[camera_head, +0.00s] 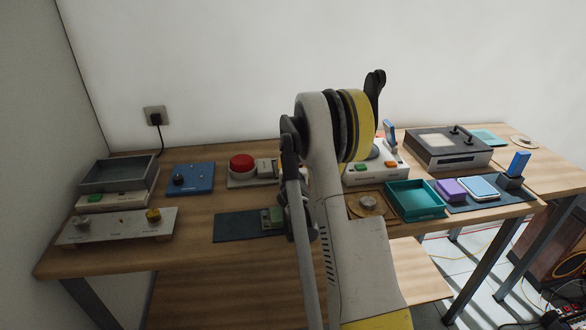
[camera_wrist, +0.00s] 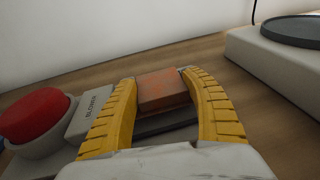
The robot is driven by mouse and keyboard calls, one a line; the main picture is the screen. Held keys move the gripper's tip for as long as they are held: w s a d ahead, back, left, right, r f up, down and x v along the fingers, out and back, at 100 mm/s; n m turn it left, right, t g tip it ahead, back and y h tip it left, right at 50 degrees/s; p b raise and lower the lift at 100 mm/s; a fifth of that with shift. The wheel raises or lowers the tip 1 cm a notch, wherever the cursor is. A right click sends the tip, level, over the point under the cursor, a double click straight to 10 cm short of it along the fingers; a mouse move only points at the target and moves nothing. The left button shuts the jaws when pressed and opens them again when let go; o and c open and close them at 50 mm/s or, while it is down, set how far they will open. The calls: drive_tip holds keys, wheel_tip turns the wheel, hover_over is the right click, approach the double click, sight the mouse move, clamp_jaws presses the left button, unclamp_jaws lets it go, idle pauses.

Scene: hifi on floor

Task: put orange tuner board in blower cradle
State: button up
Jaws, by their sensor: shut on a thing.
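My gripper (camera_wrist: 165,92) shows in the wrist view, its two yellow fingers shut on the orange tuner board (camera_wrist: 162,88), a small orange-brown block held between the tips. A grey unit lettered "BLOWER" (camera_wrist: 90,115) stands just left of the left finger, beside a big red button (camera_wrist: 36,118). A dark flat strip (camera_wrist: 165,126) lies below and nearer than the board; I cannot tell whether it is the cradle or whether the board touches it. In the head view, the red button (camera_head: 242,163) and grey blower unit (camera_head: 266,168) show left of my arm, which hides my gripper and the board.
In the head view, a white panel (camera_head: 362,178) with coloured buttons, a teal tray (camera_head: 415,199) and a grey boxy device (camera_head: 447,150) stand right of my arm. A blue box (camera_head: 190,177) and grey tray (camera_head: 118,172) stand left. Bare wood (camera_wrist: 225,85) lies behind the board.

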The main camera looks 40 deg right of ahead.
drive_tip(key=shift+f, duration=0.25)
drive_tip(key=o, duration=1.2)
drive_tip(key=shift+f, duration=0.15)
